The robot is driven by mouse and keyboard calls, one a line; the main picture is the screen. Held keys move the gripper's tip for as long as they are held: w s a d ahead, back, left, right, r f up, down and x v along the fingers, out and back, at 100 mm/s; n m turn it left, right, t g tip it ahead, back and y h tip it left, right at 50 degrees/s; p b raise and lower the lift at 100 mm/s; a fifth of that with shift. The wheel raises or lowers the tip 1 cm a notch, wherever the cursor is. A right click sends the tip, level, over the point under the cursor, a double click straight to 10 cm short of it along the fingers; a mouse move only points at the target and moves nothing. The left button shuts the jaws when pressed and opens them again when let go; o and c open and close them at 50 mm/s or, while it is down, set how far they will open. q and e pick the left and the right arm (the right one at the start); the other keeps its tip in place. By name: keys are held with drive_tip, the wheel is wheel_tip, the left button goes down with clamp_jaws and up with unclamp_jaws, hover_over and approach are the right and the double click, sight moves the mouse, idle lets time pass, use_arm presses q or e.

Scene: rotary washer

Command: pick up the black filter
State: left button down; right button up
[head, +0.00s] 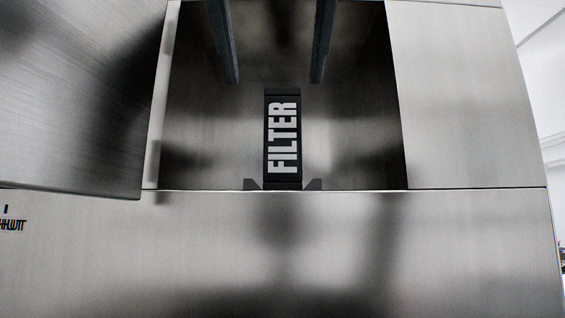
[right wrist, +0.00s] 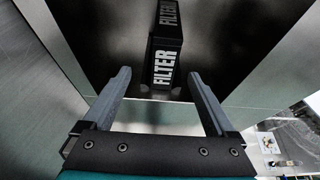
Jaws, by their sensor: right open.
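The black filter (head: 283,145), a narrow upright block with white FILTER lettering, sits near the front edge of the open metal compartment. In the right wrist view the filter (right wrist: 163,66) is ahead of my fingers, with its mirror image above it. My right gripper (head: 275,82) comes in from the top of the head view, its two grey fingers apart and empty. In the right wrist view the gripper (right wrist: 158,76) is open, with the filter showing between the fingertips, apparently beyond them. My left gripper is not in view.
Small dark brackets (head: 312,184) flank the filter's base. The compartment's steel side wall (head: 392,110) and front panel (head: 280,250) bound the opening. A large open metal door or panel (head: 75,90) hangs at the left. Bare room lies on both sides of the filter.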

sight(277, 119)
drive_tip(key=p+x, duration=0.1)
drive_tip(key=x, duration=0.7)
drive_tip(key=shift+w+d+f, duration=0.1)
drive_tip(key=shift+w+f, duration=0.15)
drive_tip(key=shift+w, duration=0.05)
drive_tip(key=x, duration=0.2)
drive_tip(key=p+x, duration=0.1)
drive_tip(key=x, duration=0.2)
drive_tip(key=shift+w+d+p, duration=0.3)
drive_tip(key=shift+d, duration=0.05)
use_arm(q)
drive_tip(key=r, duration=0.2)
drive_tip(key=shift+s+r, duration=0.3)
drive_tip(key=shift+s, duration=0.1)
use_arm(e)
drive_tip(key=shift+r, duration=0.1)
clamp_jaws()
